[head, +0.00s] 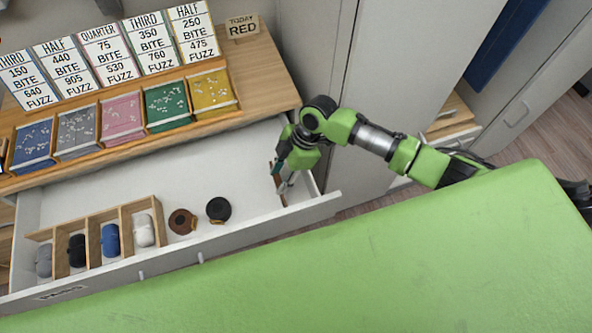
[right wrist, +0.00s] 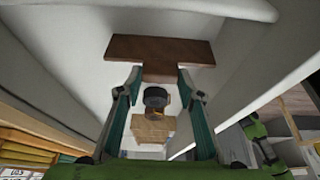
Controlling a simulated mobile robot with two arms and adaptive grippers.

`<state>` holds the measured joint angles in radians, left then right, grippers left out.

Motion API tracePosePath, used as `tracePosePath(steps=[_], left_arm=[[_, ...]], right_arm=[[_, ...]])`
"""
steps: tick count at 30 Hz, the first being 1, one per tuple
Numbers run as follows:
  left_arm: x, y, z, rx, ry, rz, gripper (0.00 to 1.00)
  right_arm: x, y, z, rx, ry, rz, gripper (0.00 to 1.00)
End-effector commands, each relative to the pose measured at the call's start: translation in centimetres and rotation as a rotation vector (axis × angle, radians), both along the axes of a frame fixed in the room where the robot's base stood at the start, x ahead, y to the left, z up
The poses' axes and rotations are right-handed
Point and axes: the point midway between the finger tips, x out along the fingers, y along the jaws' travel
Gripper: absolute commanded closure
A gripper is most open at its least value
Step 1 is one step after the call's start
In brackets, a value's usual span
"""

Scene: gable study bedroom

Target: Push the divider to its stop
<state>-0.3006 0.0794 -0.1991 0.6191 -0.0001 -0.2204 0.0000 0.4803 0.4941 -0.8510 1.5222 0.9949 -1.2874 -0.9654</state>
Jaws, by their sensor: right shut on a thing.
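The divider (head: 279,190) is a dark brown wooden piece standing in the open drawer (head: 150,196), near the drawer's right end. In the right wrist view the divider (right wrist: 160,48) shows as a wide board with a narrower part reaching down between my fingers. My right gripper (head: 286,180) reaches down into the drawer and is shut on the divider. It also shows in the right wrist view (right wrist: 160,82), with a teal finger on each side of the divider's narrower part. The fingers hide part of the divider in the head view. My left gripper is not in view.
A black roll (head: 218,209) and a brown roll (head: 182,221) lie in the drawer left of the divider. A wooden rack (head: 124,216) further left holds several rolled items. Trays and price cards stand on the desk (head: 262,75) above. The drawer floor between rolls and divider is clear.

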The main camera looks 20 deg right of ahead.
Motion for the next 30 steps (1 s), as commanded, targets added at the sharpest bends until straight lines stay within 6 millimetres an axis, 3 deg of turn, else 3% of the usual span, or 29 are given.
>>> tracePosePath(steps=[1,6,13,19,30], left_arm=[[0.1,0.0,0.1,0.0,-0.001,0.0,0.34],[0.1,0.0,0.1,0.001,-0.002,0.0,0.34],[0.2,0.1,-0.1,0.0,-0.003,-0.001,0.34],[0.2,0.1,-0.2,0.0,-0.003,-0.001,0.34],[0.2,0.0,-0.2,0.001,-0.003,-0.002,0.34]], right_arm=[[-0.1,1.8,0.2,0.007,0.0,0.005,1.0],[-0.3,6.3,0.1,0.006,0.001,0.004,1.0],[-0.4,11.0,0.0,0.005,0.001,0.003,1.0],[-0.5,12.8,0.0,0.003,0.002,0.002,1.0],[-0.5,13.2,0.0,0.003,0.002,0.001,1.0]])
